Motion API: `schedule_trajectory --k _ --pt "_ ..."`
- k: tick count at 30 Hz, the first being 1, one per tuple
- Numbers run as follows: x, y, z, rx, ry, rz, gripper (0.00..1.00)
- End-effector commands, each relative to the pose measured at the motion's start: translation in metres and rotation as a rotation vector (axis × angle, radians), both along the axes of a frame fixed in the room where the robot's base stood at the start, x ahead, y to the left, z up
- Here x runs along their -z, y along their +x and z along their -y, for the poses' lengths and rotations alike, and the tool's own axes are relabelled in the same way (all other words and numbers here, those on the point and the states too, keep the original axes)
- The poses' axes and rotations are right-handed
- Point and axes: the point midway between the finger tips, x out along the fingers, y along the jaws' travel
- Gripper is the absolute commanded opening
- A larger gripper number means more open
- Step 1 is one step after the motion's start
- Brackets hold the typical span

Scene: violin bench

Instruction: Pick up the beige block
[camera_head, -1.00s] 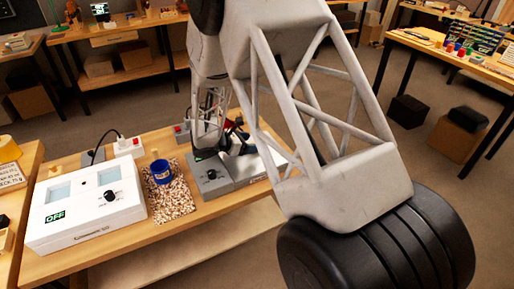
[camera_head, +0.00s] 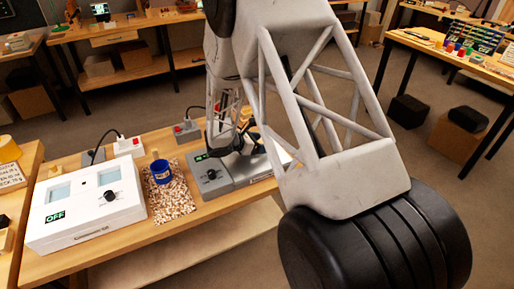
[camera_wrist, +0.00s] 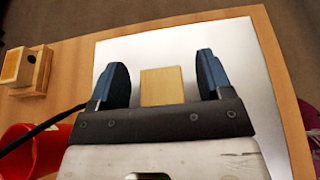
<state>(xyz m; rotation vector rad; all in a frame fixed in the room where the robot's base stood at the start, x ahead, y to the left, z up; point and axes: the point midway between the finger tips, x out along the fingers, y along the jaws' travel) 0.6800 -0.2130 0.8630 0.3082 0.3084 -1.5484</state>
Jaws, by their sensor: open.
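The beige block (camera_wrist: 162,86) shows in the wrist view as a plain rectangle on or over a white surface (camera_wrist: 240,62). My gripper (camera_wrist: 161,75) is open, with one dark blue finger on each side of the block. A gap shows between the block and each finger, so neither seems to touch it. The near end of the block meets the dark gripper body in the picture, and I cannot tell the height between them. In the head view my gripper (camera_head: 236,143) is over the grey device, and I cannot make out the block there.
The grey device (camera_head: 212,176) has a black knob. A blue cup (camera_head: 162,172) stands on a speckled mat (camera_head: 172,203), beside a white box marked OFF (camera_head: 85,212). In the wrist view, a wooden piece (camera_wrist: 22,68), a red container (camera_wrist: 22,142) and a black cable lie left.

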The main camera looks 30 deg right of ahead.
Motion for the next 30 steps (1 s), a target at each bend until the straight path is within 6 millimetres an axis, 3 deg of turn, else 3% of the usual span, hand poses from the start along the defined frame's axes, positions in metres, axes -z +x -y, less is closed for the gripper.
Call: schedule_trajectory --k 8,18,30 --pt "0.0 0.0 -0.0001 0.0 0.0 0.0 0.72" --pt "0.0 0.0 -0.0001 0.0 0.0 0.0 0.2" --pt "-0.0039 0.0001 -0.0001 0.0 0.0 0.0 0.19"
